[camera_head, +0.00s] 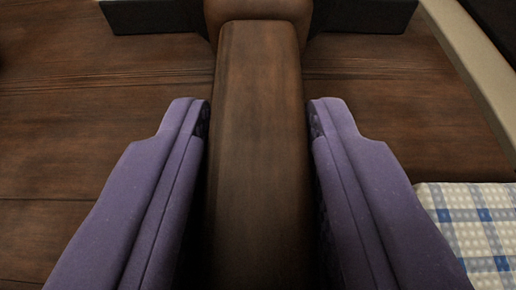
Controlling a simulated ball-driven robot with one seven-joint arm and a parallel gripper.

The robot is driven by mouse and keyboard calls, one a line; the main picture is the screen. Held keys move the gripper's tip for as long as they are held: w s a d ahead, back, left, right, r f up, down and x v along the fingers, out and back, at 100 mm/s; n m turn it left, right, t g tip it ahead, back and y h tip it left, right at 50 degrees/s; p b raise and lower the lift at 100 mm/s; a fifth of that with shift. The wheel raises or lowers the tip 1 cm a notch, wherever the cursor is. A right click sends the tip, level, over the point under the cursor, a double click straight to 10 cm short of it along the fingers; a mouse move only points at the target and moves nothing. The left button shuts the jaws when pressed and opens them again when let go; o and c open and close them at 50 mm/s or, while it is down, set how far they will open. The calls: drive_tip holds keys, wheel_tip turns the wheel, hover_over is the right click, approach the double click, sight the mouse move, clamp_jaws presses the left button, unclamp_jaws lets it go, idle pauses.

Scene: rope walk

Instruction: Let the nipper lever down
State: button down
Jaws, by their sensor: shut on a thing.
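A dark brown wooden bar, seemingly the nipper lever (258,150), runs up the middle of the view. Its upper end meets a rounded brown block (258,10). My gripper (259,115) has its two purple fingers on either side of the bar, shut on it. The bar's near end runs out of the bottom of the picture. How high the lever stands cannot be told from this view.
A dark wooden plank surface (90,100) lies behind the lever. Dark flat pieces (155,15) flank the block at the top. A pale beam (470,60) slants down the right side. A blue and white checked cloth (470,225) lies at the lower right.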

drive_tip(key=c, duration=1.1)
unclamp_jaws()
drive_tip(key=shift+s+f, duration=0.15)
drive_tip(key=shift+f, duration=0.3)
drive_tip(key=shift+c, duration=0.2)
drive_tip(key=shift+o, duration=1.3)
drive_tip(key=shift+w, duration=0.25)
drive_tip(key=shift+r, duration=0.1)
drive_tip(key=shift+s+r, duration=0.1)
drive_tip(key=shift+s, duration=0.15)
drive_tip(key=p+v, duration=0.2)
drive_tip(key=v, duration=0.5)
drive_tip(key=shift+w+p, duration=0.1)
drive_tip(key=shift+p, duration=0.3)
drive_tip(key=shift+s, duration=0.25)
